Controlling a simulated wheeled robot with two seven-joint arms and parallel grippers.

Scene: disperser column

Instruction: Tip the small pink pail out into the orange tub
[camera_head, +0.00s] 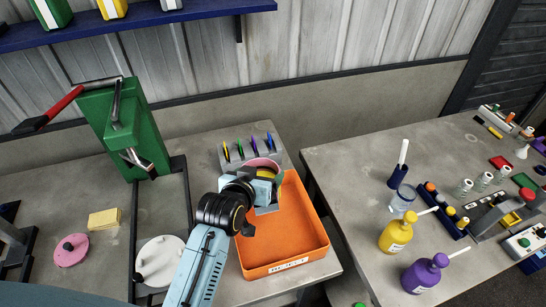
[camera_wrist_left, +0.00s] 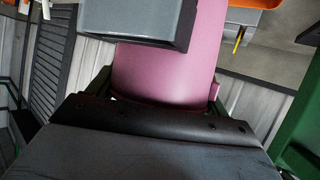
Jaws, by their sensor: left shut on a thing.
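The small pink pail (camera_head: 262,163) shows as a pink rim just beyond my left gripper (camera_head: 266,178), at the back-left corner of the orange tub. My left gripper is shut on the pail, and its own body hides most of it. In the left wrist view the pail (camera_wrist_left: 168,75) fills the middle between the gripper parts. Its inside and contents are hidden. The orange tub (camera_head: 285,242) lies on the near table, with a white label on its front wall. The visible part of its floor looks bare. My right gripper is not in view.
A rack with coloured discs (camera_head: 249,149) stands behind the pail. A green press with a red handle (camera_head: 115,125) stands to the left. A white lid (camera_head: 160,261) lies near my left arm. Yellow (camera_head: 396,234) and purple (camera_head: 426,273) bottles stand on the right table, across a gap.

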